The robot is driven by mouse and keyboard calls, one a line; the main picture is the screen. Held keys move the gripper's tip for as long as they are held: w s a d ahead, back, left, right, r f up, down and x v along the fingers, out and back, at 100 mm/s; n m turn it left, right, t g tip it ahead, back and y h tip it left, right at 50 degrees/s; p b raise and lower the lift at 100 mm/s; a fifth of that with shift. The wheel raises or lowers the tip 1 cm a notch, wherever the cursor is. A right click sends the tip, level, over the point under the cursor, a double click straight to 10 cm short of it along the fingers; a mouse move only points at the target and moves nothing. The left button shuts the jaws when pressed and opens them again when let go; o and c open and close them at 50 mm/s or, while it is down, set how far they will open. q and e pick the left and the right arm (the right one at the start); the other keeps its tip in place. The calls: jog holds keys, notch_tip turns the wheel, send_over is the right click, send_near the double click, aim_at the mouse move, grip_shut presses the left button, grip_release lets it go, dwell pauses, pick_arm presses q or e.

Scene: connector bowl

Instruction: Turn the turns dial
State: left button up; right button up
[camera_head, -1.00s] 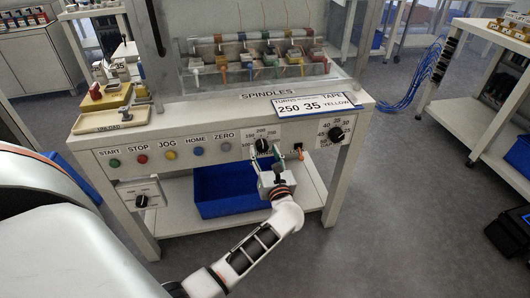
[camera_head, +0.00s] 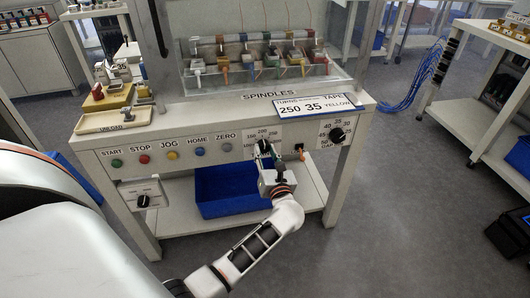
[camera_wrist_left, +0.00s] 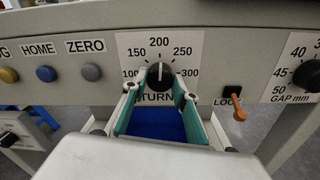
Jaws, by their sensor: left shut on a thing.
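The turns dial (camera_wrist_left: 160,75) is a black knob on the white front panel, with numbers from 100 to 300 around it. Its white mark points up, close to 200. In the head view the dial (camera_head: 263,146) is partly covered by my left gripper (camera_head: 265,157). In the left wrist view the green-sided fingers of my left gripper (camera_wrist_left: 160,92) are on either side of the knob, shut on it. The card (camera_head: 312,106) on the bench top reads turns 250, 35, tape yellow. My right gripper is not in view.
An orange lock lever (camera_wrist_left: 237,107) and the black gap dial (camera_head: 336,134) are to the right of the turns dial. Coloured buttons (camera_head: 170,155) line the panel on the left. A blue bin (camera_head: 222,190) sits on the shelf below.

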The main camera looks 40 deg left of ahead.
pick_arm(q)
jog(key=shift+r+m, duration=0.15)
jog(key=shift+m, duration=0.55)
jog(key=m+p, duration=0.1)
jog(key=m, duration=0.2)
jog(key=shift+p, duration=0.4)
jog(key=shift+m+p, duration=0.35)
jog(key=shift+m, duration=1.35)
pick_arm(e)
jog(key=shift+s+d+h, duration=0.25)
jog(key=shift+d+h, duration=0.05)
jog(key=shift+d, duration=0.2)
pick_arm(q)
jog(key=shift+f, duration=0.2)
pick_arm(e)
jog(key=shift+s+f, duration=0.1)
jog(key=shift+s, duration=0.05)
pick_arm(q)
jog(key=o, duration=1.1)
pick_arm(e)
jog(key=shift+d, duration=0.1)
